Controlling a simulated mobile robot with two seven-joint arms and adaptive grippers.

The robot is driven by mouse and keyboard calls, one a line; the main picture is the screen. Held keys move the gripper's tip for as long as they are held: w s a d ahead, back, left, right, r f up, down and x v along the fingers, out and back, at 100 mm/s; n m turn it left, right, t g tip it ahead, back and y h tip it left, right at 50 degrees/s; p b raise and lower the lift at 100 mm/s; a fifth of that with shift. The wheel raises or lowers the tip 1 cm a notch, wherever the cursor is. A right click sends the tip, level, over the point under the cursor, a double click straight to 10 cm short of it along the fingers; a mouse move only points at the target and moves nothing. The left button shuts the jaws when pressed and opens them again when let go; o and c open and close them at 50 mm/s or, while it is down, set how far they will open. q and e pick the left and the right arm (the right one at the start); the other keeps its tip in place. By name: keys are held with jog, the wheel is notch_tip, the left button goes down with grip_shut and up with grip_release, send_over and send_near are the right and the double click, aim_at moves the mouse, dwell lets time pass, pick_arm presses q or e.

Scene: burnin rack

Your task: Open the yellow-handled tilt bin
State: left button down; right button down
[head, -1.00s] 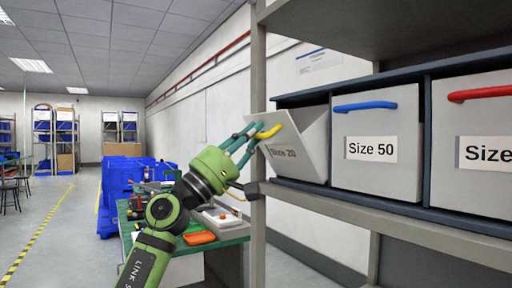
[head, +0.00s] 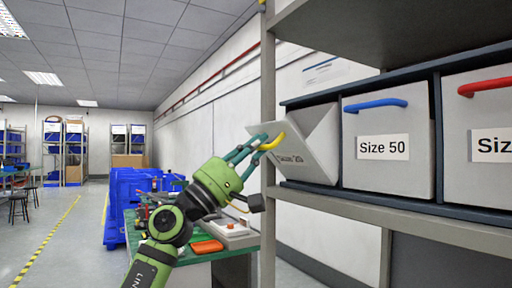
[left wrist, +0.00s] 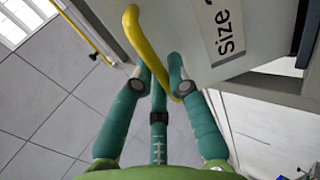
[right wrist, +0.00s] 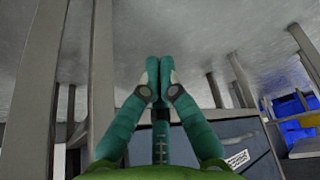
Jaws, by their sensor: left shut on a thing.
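The tilt bin (head: 312,160) with the yellow handle (head: 273,142) is labelled Size 20. It sits at the left end of the bin row in the head view, its front tipped outward and its top open. Its inside is only partly visible. My left gripper (head: 260,143) is shut on the yellow handle; the left wrist view shows the handle (left wrist: 134,30) running between the fingers (left wrist: 161,88). The bin front (left wrist: 205,30) fills the upper right there. My right gripper (right wrist: 158,75) shows only in the right wrist view, with its fingers together and nothing visible between them.
The blue-handled Size 50 bin (head: 388,148) and a red-handled bin (head: 480,140) stand closed to the right. A grey rack post (head: 268,230) rises just beside my left gripper. Below, a green-topped table (head: 238,242) holds tools, with blue crates (head: 130,195) behind.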

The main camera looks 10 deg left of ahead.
pick_arm(q)
jog(key=c, duration=1.2)
grip_release()
jog(key=shift+d, duration=0.1)
jog(key=v, duration=1.2)
